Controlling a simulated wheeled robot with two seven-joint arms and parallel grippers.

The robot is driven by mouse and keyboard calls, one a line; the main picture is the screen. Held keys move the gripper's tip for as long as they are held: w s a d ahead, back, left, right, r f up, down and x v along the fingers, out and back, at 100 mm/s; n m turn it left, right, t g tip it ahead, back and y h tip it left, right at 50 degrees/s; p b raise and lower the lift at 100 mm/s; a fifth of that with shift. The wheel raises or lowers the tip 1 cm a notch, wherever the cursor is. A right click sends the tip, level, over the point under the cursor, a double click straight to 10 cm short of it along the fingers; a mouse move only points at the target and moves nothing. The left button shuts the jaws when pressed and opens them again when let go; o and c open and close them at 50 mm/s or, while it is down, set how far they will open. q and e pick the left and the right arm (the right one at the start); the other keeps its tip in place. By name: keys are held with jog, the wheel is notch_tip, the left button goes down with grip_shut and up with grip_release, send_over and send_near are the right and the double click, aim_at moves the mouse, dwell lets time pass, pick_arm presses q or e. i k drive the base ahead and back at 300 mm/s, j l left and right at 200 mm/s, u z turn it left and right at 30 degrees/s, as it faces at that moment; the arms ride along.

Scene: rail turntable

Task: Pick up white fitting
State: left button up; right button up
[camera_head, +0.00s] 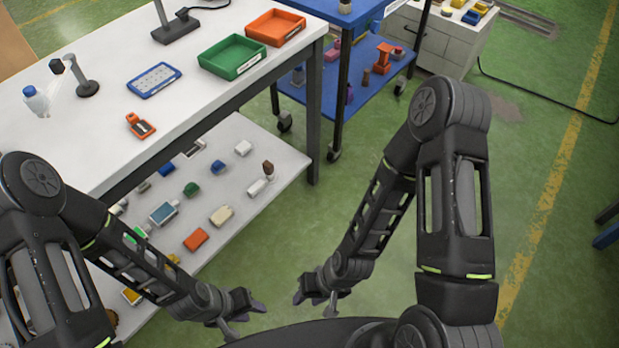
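Several small pale pieces lie on the lower shelf of the white workbench; I cannot tell for sure which is the white fitting. One is a small white block (243,148) near the shelf's back. Another is a white cylindrical piece (257,187) near the right end, beside a brown-topped piece (268,168). A cream piece (221,215) lies nearer the front. My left gripper (245,318) is open and empty, in front of the shelf. My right gripper (315,305) is open and empty over the green floor, to the right of it. Neither touches any piece.
The white workbench top (110,120) overhangs the lower shelf (285,160). On top are a green tray (232,56), an orange tray (275,27), a blue-framed panel (154,80) and a bottle (38,101). A blue cart (365,75) stands behind.

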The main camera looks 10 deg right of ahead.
aim_at(259, 186)
jog(key=i+l, duration=0.2)
jog(key=l, duration=0.2)
jog(key=i+l, duration=0.15)
jog(key=l, duration=0.2)
jog(key=i+l, duration=0.2)
jog(key=l, duration=0.2)
jog(key=i+l, duration=0.15)
jog(key=l, duration=0.2)
jog(key=i+l, duration=0.2)
jog(key=l, duration=0.2)
jog(key=i, duration=0.45)
